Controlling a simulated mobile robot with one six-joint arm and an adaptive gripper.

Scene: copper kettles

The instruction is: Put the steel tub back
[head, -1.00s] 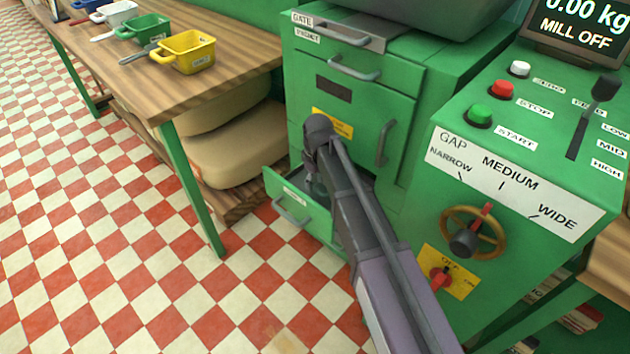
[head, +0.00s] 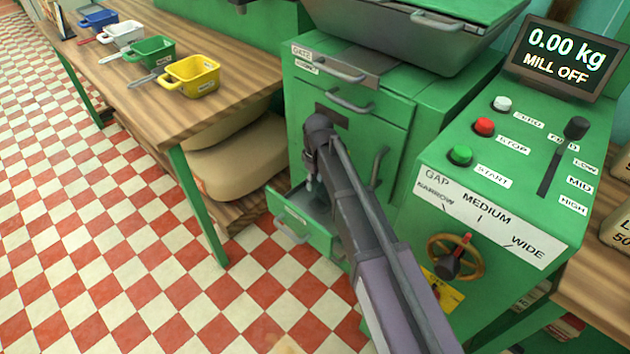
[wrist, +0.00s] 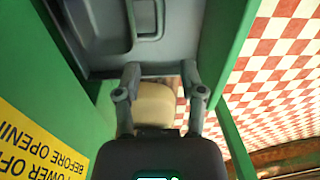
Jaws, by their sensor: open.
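A grey steel tub (wrist: 95,30) with a loop handle (wrist: 147,20) shows in the upper left of the wrist view and seems to lie in the open drawer. The drawer (head: 302,222) sticks out low on the green mill; it also shows as a green edge in the wrist view (wrist: 228,45). My gripper (wrist: 160,72) is open and empty, its two fingers apart and short of the tub's handle. In the head view my arm reaches down over the drawer and hides most of its inside.
A wooden bench (head: 130,75) at left holds blue, white, green (head: 150,52) and yellow (head: 191,77) scoops. Sacks (head: 235,160) lie below it. The mill's control panel (head: 520,160) stands at right. Checkered floor at left is clear.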

